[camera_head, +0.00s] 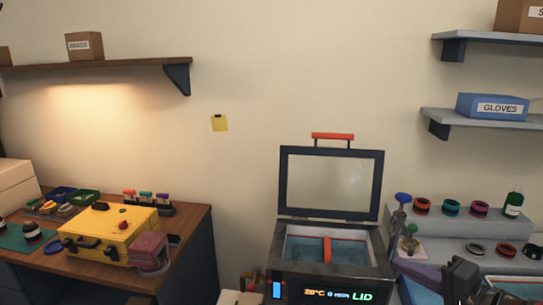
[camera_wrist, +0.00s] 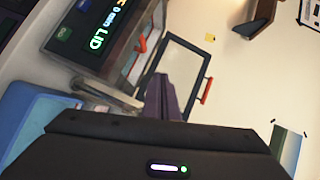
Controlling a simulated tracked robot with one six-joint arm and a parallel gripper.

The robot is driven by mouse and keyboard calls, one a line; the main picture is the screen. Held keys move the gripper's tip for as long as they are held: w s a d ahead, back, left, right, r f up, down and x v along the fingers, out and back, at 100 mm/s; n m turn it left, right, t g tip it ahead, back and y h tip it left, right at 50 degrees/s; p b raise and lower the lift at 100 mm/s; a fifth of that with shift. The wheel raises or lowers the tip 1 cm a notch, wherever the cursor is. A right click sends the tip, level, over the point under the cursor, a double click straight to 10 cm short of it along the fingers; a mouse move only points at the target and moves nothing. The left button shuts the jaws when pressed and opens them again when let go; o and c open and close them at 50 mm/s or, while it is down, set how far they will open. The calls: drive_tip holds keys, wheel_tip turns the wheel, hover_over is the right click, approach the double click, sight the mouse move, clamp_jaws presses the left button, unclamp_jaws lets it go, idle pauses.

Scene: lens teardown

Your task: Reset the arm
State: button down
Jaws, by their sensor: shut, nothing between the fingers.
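My gripper (camera_head: 408,266) is low at the right in the head view, just right of the open-lidded heating box (camera_head: 330,289). Its purple fingers are together and empty. In the wrist view the closed fingers (camera_wrist: 160,90) show above the dark gripper body, with the box (camera_wrist: 108,42) beyond them, tilted in the picture. The box's lid (camera_head: 330,183) stands raised, with a red handle on top. Its display reads 20°C, 0 min, LID. Most of my arm is out of view.
A grey stepped stand (camera_head: 455,228) with several coloured rings and a green bottle (camera_head: 513,205) is behind and right of my gripper. A yellow case (camera_head: 108,232) sits on the wooden bench (camera_head: 195,222) at left. Shelves hang high on both sides.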

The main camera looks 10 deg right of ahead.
drive_tip(key=s+a+f+n+g, duration=0.3)
drive_tip(key=s+a+g, duration=0.1)
drive_tip(key=a, duration=0.6)
drive_tip(key=s+a+f+n+g, duration=0.25)
drive_tip(key=a+n+g, duration=0.2)
drive_tip(key=a, duration=0.45)
drive_tip(key=s+a+r+n+h, duration=0.1)
drive_tip(key=s+r+n+h, duration=0.1)
drive_tip(key=s+n+h, duration=0.2)
drive_tip(key=shift+s+r+h, duration=0.15)
drive_tip(key=shift+s+h, duration=0.55)
drive_tip(key=shift+s, duration=0.45)
